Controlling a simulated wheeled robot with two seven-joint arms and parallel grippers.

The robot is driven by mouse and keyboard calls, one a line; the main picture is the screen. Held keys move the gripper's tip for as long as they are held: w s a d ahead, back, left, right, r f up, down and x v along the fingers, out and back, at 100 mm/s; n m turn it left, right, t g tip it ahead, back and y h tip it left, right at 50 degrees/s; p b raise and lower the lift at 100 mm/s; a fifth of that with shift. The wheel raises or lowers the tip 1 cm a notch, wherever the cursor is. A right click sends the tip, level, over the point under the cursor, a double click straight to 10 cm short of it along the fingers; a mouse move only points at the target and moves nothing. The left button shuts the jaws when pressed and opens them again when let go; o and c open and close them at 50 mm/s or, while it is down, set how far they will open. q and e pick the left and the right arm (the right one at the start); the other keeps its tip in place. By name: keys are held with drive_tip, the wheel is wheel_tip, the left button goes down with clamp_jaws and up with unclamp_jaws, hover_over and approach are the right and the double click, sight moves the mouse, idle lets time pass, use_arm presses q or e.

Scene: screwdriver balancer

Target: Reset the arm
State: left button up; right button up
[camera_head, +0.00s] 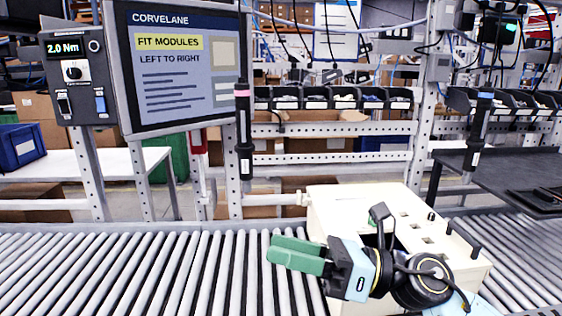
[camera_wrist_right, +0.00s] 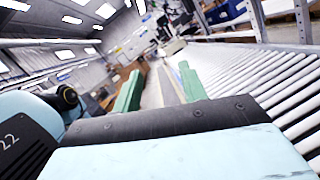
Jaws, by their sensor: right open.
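My right gripper (camera_head: 297,254) has green fingers and is above the roller conveyor (camera_head: 140,262), in front of a cream box-shaped unit (camera_head: 325,212). Its fingers point left in the head view. In the right wrist view the two green fingers (camera_wrist_right: 160,92) stand apart with nothing between them. My right wrist and arm hide part of the cream unit, which has several slots and dark pegs on top. My left gripper is not in view.
A screen (camera_head: 185,62) reading "FIT MODULES LEFT TO RIGHT" and a torque box (camera_head: 75,75) showing 2.0 Nm stand behind the conveyor. Two dark screwdrivers hang upright, one by the screen (camera_head: 243,135) and one at right (camera_head: 478,130). The rollers at left are clear.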

drive_tip(key=w+d+f+m+t+h, duration=0.15)
drive_tip(key=d+m+t+h, duration=0.25)
drive_tip(key=m+t, duration=0.65)
drive_tip(key=w+d+f+m+t+h, duration=0.1)
drive_tip(key=w+d+m+t+h, duration=0.35)
drive_tip(key=m, duration=0.95)
drive_tip(key=s+d+f+m+g+h, duration=0.25)
drive_tip(key=d+f+m+h, duration=0.3)
drive_tip(key=f+m, duration=0.3)
drive_tip(key=s+d+f+m+g+h, duration=0.1)
drive_tip(key=s+d+f+m+h, duration=0.35)
drive_tip(key=f+m+h, duration=0.35)
drive_tip(key=s+d+f+m+g+y, duration=0.1)
drive_tip(key=s+f+m+g, duration=0.2)
drive_tip(key=s+f+g, duration=0.35)
drive_tip(key=s+d+f+m+g+y, duration=0.15)
drive_tip(key=s+f+g, duration=0.25)
drive_tip(key=s+f, duration=0.55)
drive_tip(key=s+f+g, duration=0.1)
drive_tip(key=s+f, duration=0.2)
drive_tip(key=f, duration=0.9)
drive_tip(key=s+f+g, duration=0.1)
drive_tip(key=s+f, duration=0.1)
drive_tip(key=f, duration=1)
drive_tip(key=s+d+f, duration=0.2)
drive_tip(key=s+f, duration=1.1)
drive_tip(key=s, duration=0.3)
drive_tip(key=shift+d+f+g+h, duration=0.25)
drive_tip(key=shift+d+g+h, duration=0.1)
drive_tip(key=shift+g, duration=0.05)
